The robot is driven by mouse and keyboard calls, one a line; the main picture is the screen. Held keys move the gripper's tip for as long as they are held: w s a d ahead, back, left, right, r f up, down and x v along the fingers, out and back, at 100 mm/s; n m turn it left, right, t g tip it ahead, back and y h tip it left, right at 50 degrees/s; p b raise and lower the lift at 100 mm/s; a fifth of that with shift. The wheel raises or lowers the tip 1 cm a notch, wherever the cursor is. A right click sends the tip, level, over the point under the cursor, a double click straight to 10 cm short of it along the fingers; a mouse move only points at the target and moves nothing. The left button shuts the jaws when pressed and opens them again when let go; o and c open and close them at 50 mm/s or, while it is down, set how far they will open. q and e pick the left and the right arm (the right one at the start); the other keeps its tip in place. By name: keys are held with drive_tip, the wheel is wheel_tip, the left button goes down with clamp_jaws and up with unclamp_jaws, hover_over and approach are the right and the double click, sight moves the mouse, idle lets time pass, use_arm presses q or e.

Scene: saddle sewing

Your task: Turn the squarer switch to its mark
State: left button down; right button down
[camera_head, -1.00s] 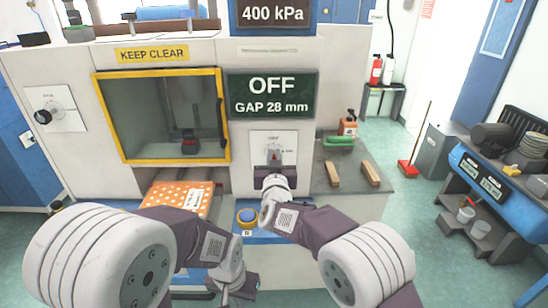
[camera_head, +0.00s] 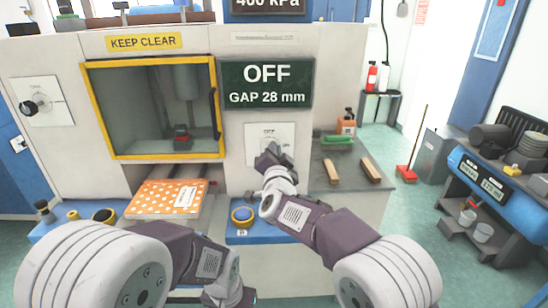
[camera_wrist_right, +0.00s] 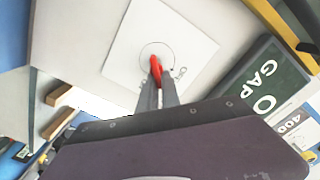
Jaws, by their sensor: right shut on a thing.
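The switch (camera_head: 283,130) is a white square plate on the machine front, below the dark green display (camera_head: 265,84) reading "OFF" and "GAP 28 mm". In the right wrist view its red handle (camera_wrist_right: 156,68) stands at the centre of a circle on the plate. My right gripper (camera_wrist_right: 158,86) is shut on the red handle; in the head view the gripper (camera_head: 268,158) covers it. Part of the plate's lettering is hidden. My left gripper (camera_head: 240,298) is low at the bottom edge, away from the switch; its fingers are unclear.
A yellow-framed window (camera_head: 152,108) and an orange dotted pad (camera_head: 166,198) are left of the switch. Another black knob (camera_head: 30,107) is at far left.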

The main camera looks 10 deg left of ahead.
wheel_tip(320, 180, down, 2)
drive_tip(key=m+b, duration=0.5)
drive_tip(key=m, duration=0.3)
drive_tip(key=shift+f+m+b, duration=0.1)
drive_tip(key=shift+m+b, duration=0.2)
drive_tip(key=shift+b, duration=0.1)
idle(0.3)
drive_tip(key=c, duration=1.6)
unclamp_jaws()
drive_tip(key=shift+o, duration=0.2)
drive_tip(key=shift+a+r, duration=0.15)
drive_tip(key=shift+r, duration=0.1)
drive_tip(key=shift+s, duration=0.1)
